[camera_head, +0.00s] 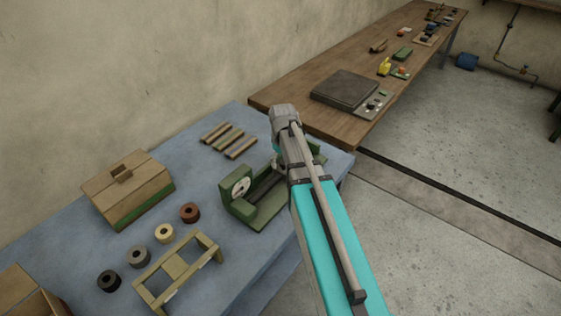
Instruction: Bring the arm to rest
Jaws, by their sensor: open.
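My arm reaches up from the bottom of the head view over the right edge of the blue table (85,240). Its wrist bends downward at the far end, and my gripper (278,162) shows only in part beside the forearm, above the back end of the green device. It is open, and I see nothing held in it. The green device (240,206) has a round white dial and a long trough. The arm hides part of its right end.
A wooden box (128,190), several small rolls (164,234), a wooden frame (178,268) and several sticks (229,139) lie on the blue table. A wooden bench (290,100) behind holds a dark flat plate (345,88) and small items. The floor at right is clear.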

